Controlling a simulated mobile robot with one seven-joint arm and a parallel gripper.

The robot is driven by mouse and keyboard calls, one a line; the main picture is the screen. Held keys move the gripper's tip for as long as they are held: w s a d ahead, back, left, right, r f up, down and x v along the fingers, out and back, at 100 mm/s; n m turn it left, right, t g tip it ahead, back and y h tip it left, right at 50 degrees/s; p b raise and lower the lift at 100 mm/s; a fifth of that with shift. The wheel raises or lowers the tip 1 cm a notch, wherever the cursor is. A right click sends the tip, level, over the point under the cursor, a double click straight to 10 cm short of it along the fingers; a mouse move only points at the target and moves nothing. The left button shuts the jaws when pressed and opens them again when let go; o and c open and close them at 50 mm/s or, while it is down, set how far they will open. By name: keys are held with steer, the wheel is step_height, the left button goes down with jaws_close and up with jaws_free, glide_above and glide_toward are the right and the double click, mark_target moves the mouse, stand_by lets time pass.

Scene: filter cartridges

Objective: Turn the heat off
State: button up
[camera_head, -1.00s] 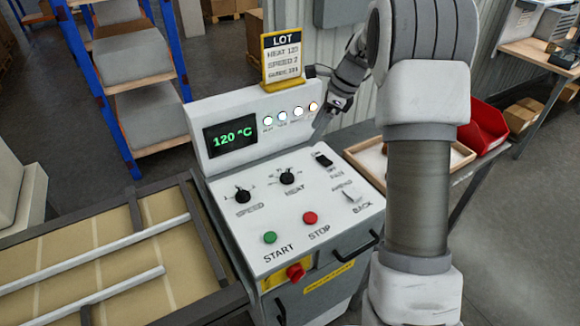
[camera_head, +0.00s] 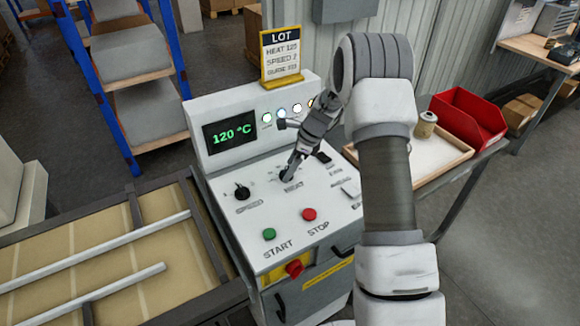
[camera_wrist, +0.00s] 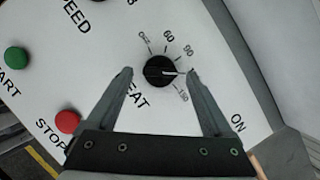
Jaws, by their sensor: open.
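The black HEAT knob (camera_wrist: 158,71) sits on the white panel in the wrist view, its white pointer directed right, between the 90 mark and the lowest mark on the scale. My gripper (camera_wrist: 160,73) is open, with one finger on each side of the knob and visible gaps to it. Whether the tips are level with the knob is hard to tell. In the head view my gripper (camera_head: 289,172) is over the HEAT knob and mostly hides it. The display (camera_head: 230,135) reads 120 °C in green.
The SPEED knob (camera_head: 242,193) is left of the HEAT knob. The green START button (camera_head: 269,234) and red STOP button (camera_head: 309,214) are in front. A LOT card (camera_head: 282,56) stands on top of the machine. A wooden tray (camera_head: 440,152) and red bin (camera_head: 468,118) are at right.

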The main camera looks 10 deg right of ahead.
steer(key=shift+a+f, duration=0.1)
steer(key=shift+f, duration=0.1)
steer(key=c, duration=1.3)
steer(key=shift+c, duration=0.2)
